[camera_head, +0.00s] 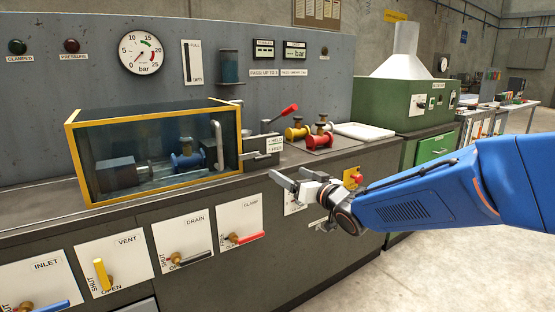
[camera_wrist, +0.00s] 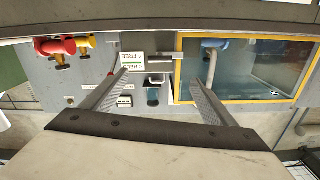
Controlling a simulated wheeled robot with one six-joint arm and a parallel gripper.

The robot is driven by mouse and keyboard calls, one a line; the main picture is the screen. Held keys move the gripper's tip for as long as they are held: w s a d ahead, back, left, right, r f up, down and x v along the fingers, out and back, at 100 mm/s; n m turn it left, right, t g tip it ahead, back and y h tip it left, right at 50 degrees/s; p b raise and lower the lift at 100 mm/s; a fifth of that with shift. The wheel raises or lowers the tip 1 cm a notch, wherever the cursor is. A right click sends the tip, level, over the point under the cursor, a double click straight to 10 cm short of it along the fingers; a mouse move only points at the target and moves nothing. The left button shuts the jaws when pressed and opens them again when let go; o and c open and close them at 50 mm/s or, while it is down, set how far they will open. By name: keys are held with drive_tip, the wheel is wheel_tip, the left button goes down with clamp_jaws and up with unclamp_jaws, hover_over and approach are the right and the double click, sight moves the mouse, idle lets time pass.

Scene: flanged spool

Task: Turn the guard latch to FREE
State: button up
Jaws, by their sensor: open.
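The guard is a clear box with a yellow frame (camera_head: 240,150), and a blue flanged spool (camera_head: 187,160) sits inside it. At its right end is a grey guard latch (camera_head: 262,136) beside a small white HELD/FREE plate (camera_head: 275,145). I cannot tell the latch's setting for sure. In the wrist view, upside down, the plate (camera_wrist: 132,58) and latch (camera_wrist: 162,64) show between my fingers, with the yellow frame (camera_wrist: 179,70) at their right. My gripper (camera_head: 281,180) is open and empty, in front of the bench edge and apart from the latch; it also shows in the wrist view (camera_wrist: 158,76).
A red-handled lever (camera_head: 288,111) rises behind the plate. Red and yellow valve pieces (camera_head: 318,138) and a white tray (camera_head: 363,131) stand to the right on the bench. Valve panels (camera_head: 183,240) line the bench front. Open floor (camera_head: 420,280) lies at lower right.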

sight(264, 159)
drive_tip(key=x, duration=1.7)
drive_tip(key=shift+w+a, duration=0.15)
drive_tip(key=c, duration=1.5)
drive_tip(key=shift+o, duration=0.2)
